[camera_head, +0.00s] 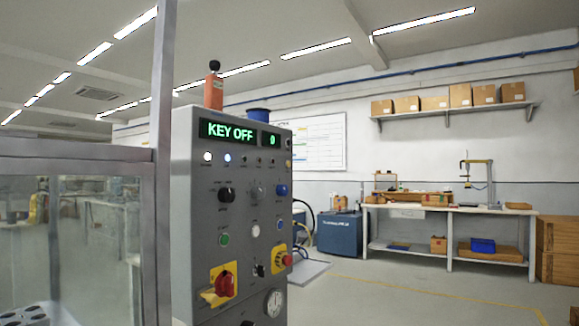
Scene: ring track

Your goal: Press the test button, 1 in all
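A grey control cabinet (207,165) stands at the centre-left, its panel facing me at an angle. Its green display (231,132) reads "KEY OFF", and a small counter (271,140) beside it seems to read 0. The panel holds a green button (223,240), a white button (255,231), a blue knob or button (282,190) and a black knob (226,194). Below are a red rotary handle (224,284) on a yellow plate and a red mushroom button (279,256). The labels are too small to read, so I cannot tell which is the test button. My gripper is out of view.
A metal frame post (158,160) with a clear panel (70,245) stands close on the left, beside the cabinet. A workbench (450,212) and shelf (455,110) with boxes line the far right wall. The floor (400,300) at right is open.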

